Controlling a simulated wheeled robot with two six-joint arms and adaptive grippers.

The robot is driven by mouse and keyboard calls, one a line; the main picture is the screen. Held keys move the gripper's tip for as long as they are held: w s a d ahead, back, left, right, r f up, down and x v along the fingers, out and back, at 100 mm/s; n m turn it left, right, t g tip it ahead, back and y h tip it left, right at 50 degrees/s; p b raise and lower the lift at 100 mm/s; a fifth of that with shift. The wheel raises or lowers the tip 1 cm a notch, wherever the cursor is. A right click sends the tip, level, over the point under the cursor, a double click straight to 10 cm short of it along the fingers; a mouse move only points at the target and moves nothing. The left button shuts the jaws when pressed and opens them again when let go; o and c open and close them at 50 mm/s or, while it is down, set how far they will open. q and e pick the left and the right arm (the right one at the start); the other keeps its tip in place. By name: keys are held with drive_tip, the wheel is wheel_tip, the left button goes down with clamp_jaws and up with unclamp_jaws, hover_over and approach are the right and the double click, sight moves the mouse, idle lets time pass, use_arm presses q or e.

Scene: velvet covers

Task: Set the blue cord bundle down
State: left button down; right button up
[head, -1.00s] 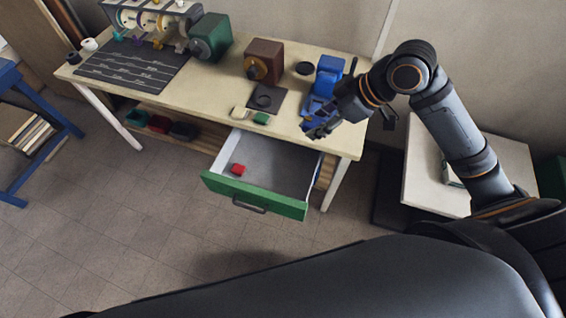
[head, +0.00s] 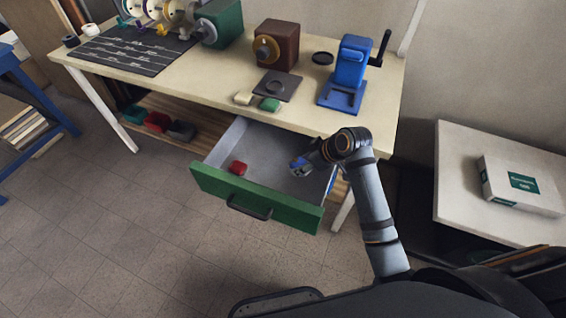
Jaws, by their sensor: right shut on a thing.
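My right gripper (head: 299,167) reaches into the open drawer (head: 256,198) from the right and is shut on the blue cord bundle (head: 296,162). Only a small blue part of the bundle shows at the jaws. It is over the right half of the drawer; I cannot tell whether it touches the drawer floor. A red bundle (head: 238,168) lies in the left part of the drawer. My left gripper is not in view.
A cream bundle (head: 243,97) and a green bundle (head: 269,104) lie near the front edge of the workbench (head: 200,85). A blue press-like device (head: 351,65) stands behind my arm. The drawer's middle is free. A white side table (head: 460,165) holds a box (head: 520,187).

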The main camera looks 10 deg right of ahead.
hover_over(296, 183)
drive_tip(key=s+d, duration=0.1)
drive_tip(key=s, duration=0.1)
drive_tip(key=f, duration=0.4)
drive_tip(key=f+b, duration=0.1)
drive_tip(key=f, duration=0.1)
drive_tip(key=shift+w+d+f, duration=0.1)
drive_tip(key=shift+w+d, duration=0.05)
drive_tip(key=shift+w, duration=0.1)
drive_tip(key=shift+f, duration=1.85)
drive_tip(key=shift+f, duration=0.1)
drive_tip(key=o, duration=1)
drive_tip(key=shift+o, duration=0.2)
drive_tip(key=shift+r, duration=0.25)
drive_tip(key=p+v, duration=0.1)
drive_tip(key=v, duration=1)
drive_tip(key=shift+s+r+p, duration=0.2)
drive_tip(key=shift+r+p, duration=0.1)
drive_tip(key=shift+r, duration=0.05)
drive_tip(key=shift+d, duration=0.1)
